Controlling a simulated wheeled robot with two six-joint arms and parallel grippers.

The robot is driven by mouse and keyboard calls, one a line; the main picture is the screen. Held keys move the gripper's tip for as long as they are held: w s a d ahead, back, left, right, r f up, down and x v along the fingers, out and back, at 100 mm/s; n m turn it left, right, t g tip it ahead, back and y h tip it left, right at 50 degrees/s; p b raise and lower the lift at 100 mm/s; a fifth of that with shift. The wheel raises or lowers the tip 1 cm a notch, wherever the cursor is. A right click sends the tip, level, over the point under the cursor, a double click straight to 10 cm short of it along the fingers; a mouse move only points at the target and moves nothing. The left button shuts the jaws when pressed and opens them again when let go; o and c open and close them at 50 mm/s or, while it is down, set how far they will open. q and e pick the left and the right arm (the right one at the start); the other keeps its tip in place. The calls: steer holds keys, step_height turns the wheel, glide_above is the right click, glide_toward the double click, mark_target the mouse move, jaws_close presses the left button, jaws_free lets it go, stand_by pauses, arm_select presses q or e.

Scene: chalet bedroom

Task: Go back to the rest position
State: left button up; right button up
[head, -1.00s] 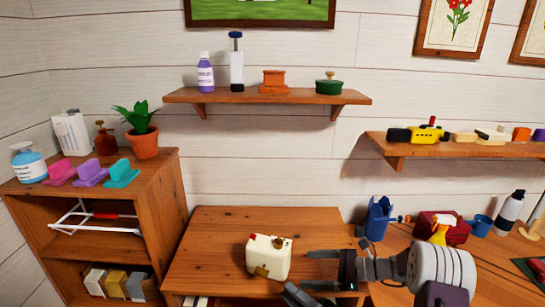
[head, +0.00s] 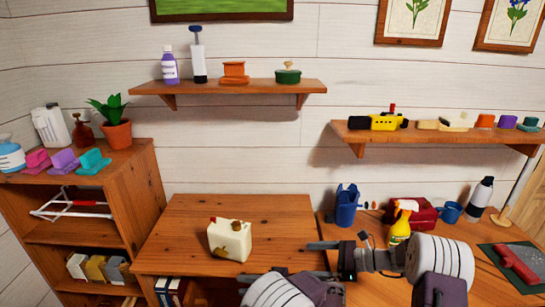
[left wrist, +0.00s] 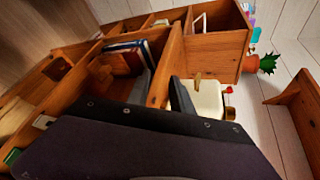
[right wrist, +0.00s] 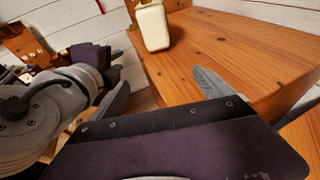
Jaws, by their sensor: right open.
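My left gripper (head: 263,275) is low in the head view, in front of the desk and below a cream jug. In the left wrist view its two fingers (left wrist: 161,92) stand a little apart with nothing between them. My right gripper (head: 325,260) is open and empty, right of the jug, over the desk's right side; its spread fingers (right wrist: 162,92) also show in the right wrist view. The cream jug (head: 230,242) with a red cap stands upright on the wooden desk (head: 180,225), apart from both grippers.
A shelf unit (head: 130,200) stands at left. A right-hand surface holds a blue can (head: 347,205), yellow spray bottle (head: 400,225), red box (head: 420,213) and red tool (head: 515,262). Wall shelves (head: 230,88) hang above. The desk's back left is clear.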

steer(key=s+a+f+n+g+h, duration=0.1)
steer(key=s+f+n+g+h, duration=0.2)
steer(key=s, duration=0.4)
steer(key=s+f+n+g+h, duration=0.1)
steer(key=s+n+g+h, duration=0.15)
steer(key=s+n, duration=0.35)
arm_select(q)
steer(key=s+a+n+g+h, duration=0.2)
steer(key=s+a+n+h, duration=0.2)
steer(key=s, duration=0.4)
steer(key=s+a+n+g+h, duration=0.2)
steer(key=s+a+n+h, duration=0.3)
steer(key=s+h, duration=0.4)
steer(key=shift+s+a, duration=0.2)
steer(key=shift+a, duration=0.6)
arm_select(e)
steer(key=s+d+n+t+h, duration=0.2)
steer(key=s+d+n+h, duration=0.5)
steer(key=s+n, duration=0.3)
steer(key=shift+s+r+n+h, duration=0.2)
steer(key=shift+s+n+h, duration=0.15)
steer(key=shift+n+h, duration=0.55)
arm_select(q)
steer(key=shift+f, duration=0.1)
arm_select(e)
steer(key=shift+t+y, duration=0.25)
